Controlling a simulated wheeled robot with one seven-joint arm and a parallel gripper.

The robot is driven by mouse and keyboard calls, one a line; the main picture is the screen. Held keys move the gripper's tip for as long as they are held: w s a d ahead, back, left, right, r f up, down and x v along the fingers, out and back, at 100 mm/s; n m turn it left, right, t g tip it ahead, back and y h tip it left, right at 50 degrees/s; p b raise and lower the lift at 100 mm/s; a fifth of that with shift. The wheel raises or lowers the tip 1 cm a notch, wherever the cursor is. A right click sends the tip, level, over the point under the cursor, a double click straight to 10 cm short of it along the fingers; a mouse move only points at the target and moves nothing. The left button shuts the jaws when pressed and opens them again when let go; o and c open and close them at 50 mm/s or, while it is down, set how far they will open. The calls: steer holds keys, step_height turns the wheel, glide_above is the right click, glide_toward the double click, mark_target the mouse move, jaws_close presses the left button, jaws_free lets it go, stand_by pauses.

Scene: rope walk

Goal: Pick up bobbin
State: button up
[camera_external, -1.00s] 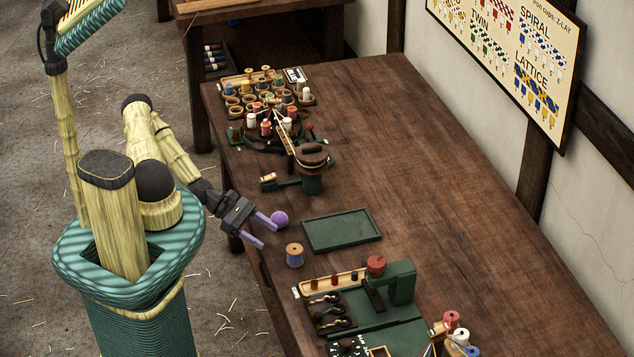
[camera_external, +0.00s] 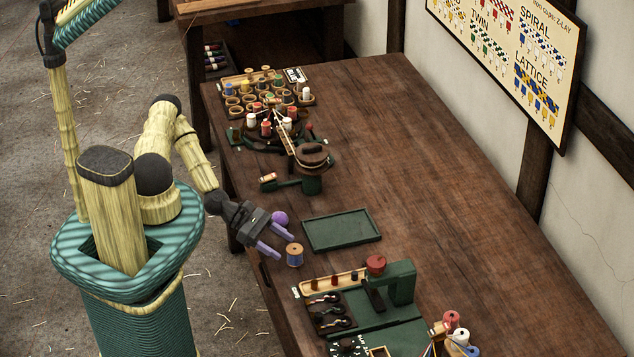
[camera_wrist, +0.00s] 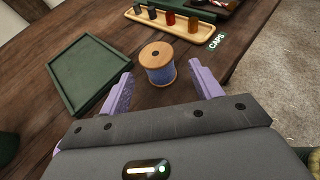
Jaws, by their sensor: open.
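The bobbin (camera_external: 295,255) is a wooden spool wound with blue thread. It stands upright on the wooden table near its left edge, and it also shows in the wrist view (camera_wrist: 158,66). My gripper (camera_external: 281,247) is open, with its purple fingers pointing at the bobbin. In the wrist view the two fingertips of my gripper (camera_wrist: 160,76) lie to either side of the bobbin's near side, with nothing held between them. The bobbin stands at or just beyond the tips, and I cannot tell how far in it is.
A shallow green tray (camera_external: 342,245) lies right of the bobbin. A green machine (camera_external: 402,284) and a wooden cap strip (camera_external: 318,284) stand nearer the camera. Spools and a winder (camera_external: 312,160) fill the far end. The table's right side is clear.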

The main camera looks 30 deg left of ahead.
mark_target(289, 248)
steer(key=shift+p+x, duration=0.7)
steer(key=shift+x, duration=1.2)
steer(key=shift+w+f, duration=0.1)
steer(key=shift+c, duration=0.4)
steer(key=c, duration=1)
